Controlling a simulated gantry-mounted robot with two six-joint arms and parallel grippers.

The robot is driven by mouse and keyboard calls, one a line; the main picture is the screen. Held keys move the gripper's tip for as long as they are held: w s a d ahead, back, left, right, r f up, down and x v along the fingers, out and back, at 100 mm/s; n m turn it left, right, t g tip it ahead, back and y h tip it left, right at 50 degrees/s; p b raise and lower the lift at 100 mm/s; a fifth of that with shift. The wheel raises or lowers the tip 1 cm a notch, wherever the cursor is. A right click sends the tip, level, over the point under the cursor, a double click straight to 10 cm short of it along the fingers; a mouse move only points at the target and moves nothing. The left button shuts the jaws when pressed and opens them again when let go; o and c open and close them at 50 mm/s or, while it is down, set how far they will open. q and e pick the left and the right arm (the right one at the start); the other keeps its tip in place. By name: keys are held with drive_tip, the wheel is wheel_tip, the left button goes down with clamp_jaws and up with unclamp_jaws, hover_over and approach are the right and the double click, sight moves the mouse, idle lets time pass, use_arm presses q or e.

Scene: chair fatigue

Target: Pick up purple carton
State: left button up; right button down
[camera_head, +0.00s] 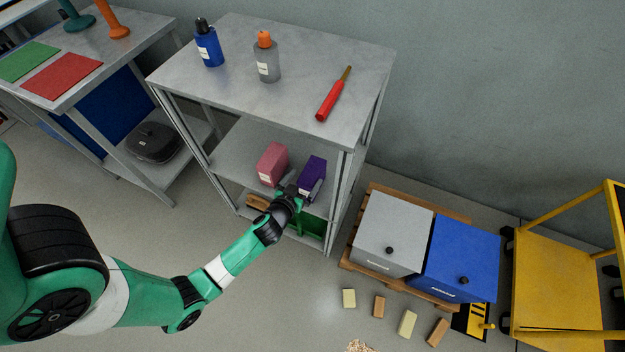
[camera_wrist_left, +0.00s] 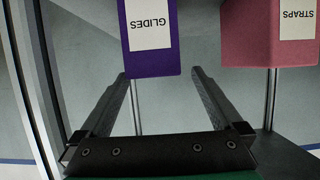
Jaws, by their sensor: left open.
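The purple carton (camera_head: 313,175) stands on the middle shelf of the grey shelving unit, to the right of a pink carton (camera_head: 272,164). My left gripper (camera_head: 291,187) reaches in from the front, close to the purple carton. In the left wrist view the purple carton (camera_wrist_left: 151,62), with a white label reading GLIDES, shows upside down between the two fingers of my left gripper (camera_wrist_left: 163,72). The fingers are open and apart on either side of its near end. Whether either finger touches it I cannot tell. My right gripper is not in view.
The pink carton, labelled STRAPS, also shows in the left wrist view (camera_wrist_left: 258,45), right of the fingers. A shelf post (camera_wrist_left: 38,95) runs close on the left there. A green crate (camera_head: 307,224) sits on the shelf below. Bottles and a red tool (camera_head: 330,101) stand or lie on top.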

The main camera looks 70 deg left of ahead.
sight(310, 174)
use_arm(q)
drive_tip(key=shift+w+a+f, duration=0.1)
drive_tip(key=shift+w+f, duration=0.05)
drive_tip(key=shift+f, duration=0.1)
drive_tip(key=x, duration=0.1)
drive_tip(key=b+x, duration=0.1)
drive_tip(key=x, duration=0.1)
drive_tip(key=b+x, duration=0.1)
drive_tip(key=shift+w+a+r, duration=0.15)
drive_tip(key=shift+w, duration=0.35)
drive_tip(key=shift+s, duration=0.1)
clamp_jaws()
